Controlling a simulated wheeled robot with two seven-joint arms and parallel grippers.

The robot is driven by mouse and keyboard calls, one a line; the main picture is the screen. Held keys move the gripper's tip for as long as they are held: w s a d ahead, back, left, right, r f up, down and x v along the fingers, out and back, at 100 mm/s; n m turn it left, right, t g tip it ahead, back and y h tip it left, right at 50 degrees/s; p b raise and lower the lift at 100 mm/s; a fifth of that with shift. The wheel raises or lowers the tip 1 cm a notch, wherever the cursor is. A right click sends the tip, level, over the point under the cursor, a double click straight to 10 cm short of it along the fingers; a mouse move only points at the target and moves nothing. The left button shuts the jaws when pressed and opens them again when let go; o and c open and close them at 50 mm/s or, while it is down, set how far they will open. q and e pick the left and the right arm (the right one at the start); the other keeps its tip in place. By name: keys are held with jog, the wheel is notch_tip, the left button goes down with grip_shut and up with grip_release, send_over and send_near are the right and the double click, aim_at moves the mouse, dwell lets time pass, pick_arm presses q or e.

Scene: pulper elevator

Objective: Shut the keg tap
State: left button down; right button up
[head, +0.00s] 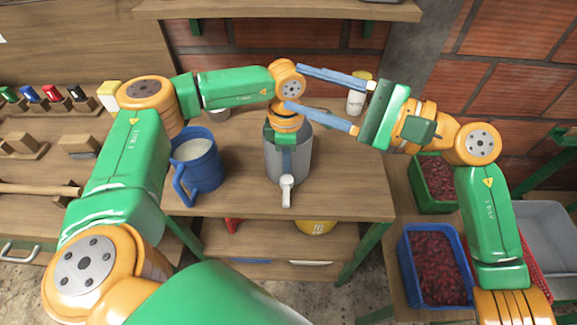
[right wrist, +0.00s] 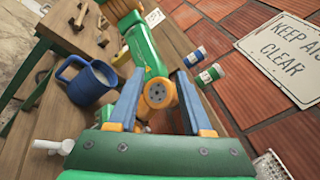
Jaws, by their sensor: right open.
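The keg (head: 301,163) is a grey cylinder near the front of the wooden table in the head view. Its pale tap (head: 287,188) sticks out low on the front, with a rounded end at the top and a narrow part hanging down. My left gripper (head: 286,165) points down in front of the keg, just above the tap. I cannot tell whether its fingers touch the tap or are closed. My right gripper (head: 293,87) is open. Its two long blue fingers lie either side of my left wrist joint, also in the right wrist view (right wrist: 160,78).
A blue jug (head: 205,179) with pale contents stands left of the keg. A white jar (head: 356,101) stands behind right. A blue crate (head: 406,259) and a green crate (head: 421,205) of red fruit are at right. A shelf (head: 280,10) hangs above.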

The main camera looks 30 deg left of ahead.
jog(key=s+a+f+n+g+h, duration=0.1)
jog(key=s+a+f+n+h, duration=0.2)
jog(key=s+f+n+h, duration=0.35)
jog(key=n+t+h, duration=0.6)
jog(key=h, duration=0.1)
send_near(287, 195)
jog(key=shift+h, duration=0.25)
jog(key=x, duration=0.8)
jog(key=shift+a, duration=0.2)
jog(key=shift+r, duration=0.1)
grip_shut()
